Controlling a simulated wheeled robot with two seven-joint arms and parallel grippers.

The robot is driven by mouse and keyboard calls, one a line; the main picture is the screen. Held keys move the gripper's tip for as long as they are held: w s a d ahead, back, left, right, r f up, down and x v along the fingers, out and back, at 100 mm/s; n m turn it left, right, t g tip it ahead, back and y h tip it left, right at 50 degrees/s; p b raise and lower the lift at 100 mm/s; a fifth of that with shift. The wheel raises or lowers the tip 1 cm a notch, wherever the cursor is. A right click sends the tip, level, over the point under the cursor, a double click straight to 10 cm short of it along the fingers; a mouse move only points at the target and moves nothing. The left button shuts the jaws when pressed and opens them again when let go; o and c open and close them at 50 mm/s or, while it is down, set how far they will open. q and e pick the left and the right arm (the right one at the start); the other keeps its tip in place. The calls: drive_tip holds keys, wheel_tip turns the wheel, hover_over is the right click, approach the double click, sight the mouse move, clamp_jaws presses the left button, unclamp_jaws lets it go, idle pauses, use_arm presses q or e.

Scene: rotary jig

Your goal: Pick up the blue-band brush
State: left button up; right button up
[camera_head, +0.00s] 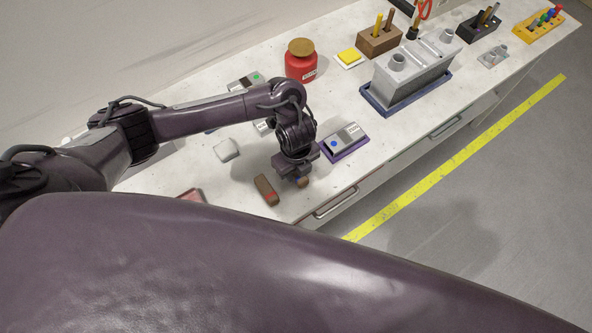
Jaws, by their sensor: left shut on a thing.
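My left gripper (294,176) is at the front of the bench, pointing down. It is shut on a small brown thing with a bluish part, the blue-band brush (303,182), which is mostly hidden by the fingers. I cannot tell whether the brush is clear of the bench top. A brown brush with a red band (266,190) lies just left of the gripper, apart from it. My right gripper is not in view.
A grey device on a purple mat (345,141) sits close to the right of the gripper. A white block (226,149) lies to the left. A red jar (300,61), a yellow pad (349,57) and a grey fixture in a blue tray (408,76) stand farther back. The bench's front edge is near.

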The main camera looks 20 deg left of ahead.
use_arm(q)
drive_tip(key=shift+r, duration=0.1)
drive_tip(key=r+p, duration=0.2)
drive_tip(key=r, duration=0.3)
drive_tip(key=r+p, duration=0.2)
drive_tip(key=r, duration=0.3)
drive_tip(key=shift+w+a+r, duration=0.1)
drive_tip(key=shift+w+r, duration=0.1)
wheel_tip(320, 180, up, 10)
drive_tip(key=p, duration=0.1)
drive_tip(key=shift+s, duration=0.2)
